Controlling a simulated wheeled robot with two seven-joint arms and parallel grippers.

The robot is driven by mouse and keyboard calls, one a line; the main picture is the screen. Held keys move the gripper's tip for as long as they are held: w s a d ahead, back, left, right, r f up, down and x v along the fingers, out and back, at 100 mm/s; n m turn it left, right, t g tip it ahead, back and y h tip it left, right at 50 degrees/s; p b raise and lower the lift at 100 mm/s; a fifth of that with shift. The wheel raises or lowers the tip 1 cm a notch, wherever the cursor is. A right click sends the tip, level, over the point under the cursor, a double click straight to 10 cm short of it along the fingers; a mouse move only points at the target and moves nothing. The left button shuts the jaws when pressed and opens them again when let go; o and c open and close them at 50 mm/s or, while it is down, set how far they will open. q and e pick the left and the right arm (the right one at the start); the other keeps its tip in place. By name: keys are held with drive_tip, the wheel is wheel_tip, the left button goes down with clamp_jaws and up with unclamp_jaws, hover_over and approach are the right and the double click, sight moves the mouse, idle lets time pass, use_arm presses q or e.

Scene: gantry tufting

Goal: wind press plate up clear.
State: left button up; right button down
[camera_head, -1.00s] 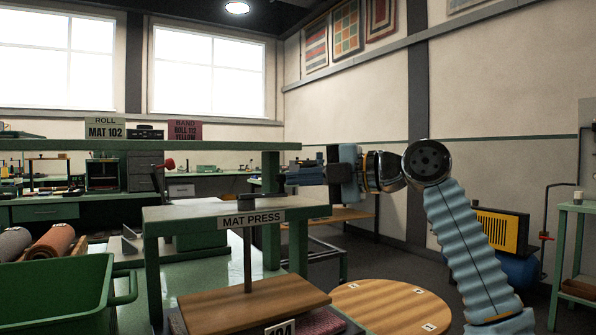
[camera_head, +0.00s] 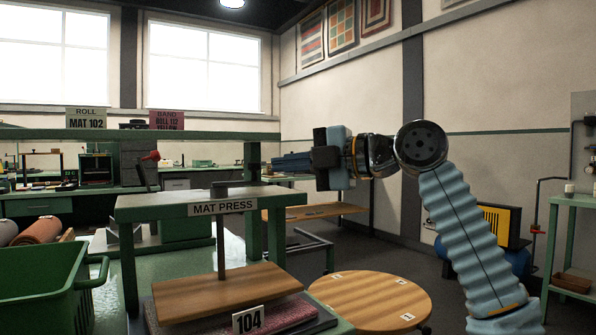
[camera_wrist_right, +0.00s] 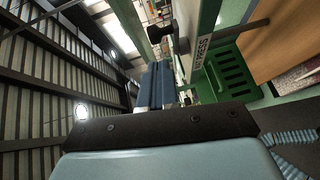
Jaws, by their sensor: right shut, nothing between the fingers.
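The mat press (camera_head: 128,214) is a green frame with a MAT PRESS label. A thin vertical screw (camera_head: 221,247) runs down from its top beam to the brown wooden press plate (camera_head: 215,292). A pinkish mat (camera_head: 285,315) shows under the plate's right side; I cannot tell whether they touch. A dark hub (camera_head: 222,188) sits on top of the beam. My right gripper (camera_head: 274,162) is shut and empty, pointing left, above and right of the hub. Its blue fingers (camera_wrist_right: 155,88) show in the right wrist view. My left gripper is out of view.
A green bin (camera_head: 40,295) stands at the front left, with rolls (camera_head: 38,230) behind it. A round wooden table (camera_head: 370,300) stands right of the press. A number 104 tag (camera_head: 249,320) is at the front of the press. A green shelf stand (camera_head: 572,202) is at far right.

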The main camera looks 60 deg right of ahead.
drive_tip(key=d+p+v, duration=0.1)
drive_tip(key=d+v, duration=0.1)
drive_tip(key=v, duration=0.7)
drive_tip(key=shift+r, duration=0.1)
